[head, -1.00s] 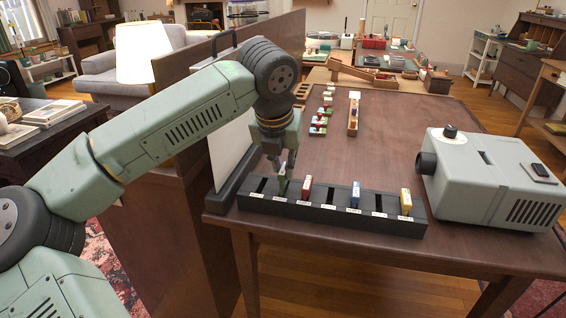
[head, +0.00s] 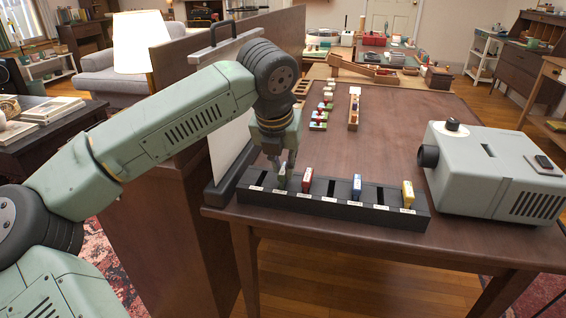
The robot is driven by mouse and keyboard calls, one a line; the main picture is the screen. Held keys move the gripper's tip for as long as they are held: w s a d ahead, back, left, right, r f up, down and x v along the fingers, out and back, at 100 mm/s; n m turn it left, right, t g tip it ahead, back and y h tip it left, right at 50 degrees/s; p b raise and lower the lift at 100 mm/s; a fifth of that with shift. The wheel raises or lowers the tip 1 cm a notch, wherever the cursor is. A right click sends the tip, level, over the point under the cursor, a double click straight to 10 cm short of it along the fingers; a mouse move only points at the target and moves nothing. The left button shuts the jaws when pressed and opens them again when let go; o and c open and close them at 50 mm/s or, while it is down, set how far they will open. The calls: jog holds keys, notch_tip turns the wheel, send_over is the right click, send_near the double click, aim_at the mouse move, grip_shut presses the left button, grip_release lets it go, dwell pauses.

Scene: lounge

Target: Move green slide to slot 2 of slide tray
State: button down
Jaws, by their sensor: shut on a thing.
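The slide tray (head: 330,206) is a long black rack with a row of labelled slots along the near edge of the table. My gripper (head: 283,176) points down over its left part, at the second slot from the left. It is shut on the green slide (head: 281,184), a small dark green piece mostly hidden by the fingers. The slide is upright at this slot; I cannot tell how deep it sits. A red slide (head: 307,180) stands in the third slot, a blue slide (head: 357,187) in the fifth and a yellow slide (head: 408,195) in the seventh. The first slot looks empty.
A grey projector (head: 495,170) stands on the right of the table. A white screen (head: 226,130) rises close to my gripper on the left. Several small slides (head: 320,120) and a wooden holder (head: 354,110) lie farther back. The table's middle is clear.

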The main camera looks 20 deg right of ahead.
jog(key=shift+f, duration=0.3)
jog(key=c, duration=1.5)
grip_release()
jog(key=shift+r, duration=0.15)
jog(key=p+v, duration=0.2)
jog(key=v, duration=0.3)
jog(key=shift+s+a+r, duration=0.1)
jog(key=shift+s+r, duration=0.05)
jog(key=shift+r, duration=0.15)
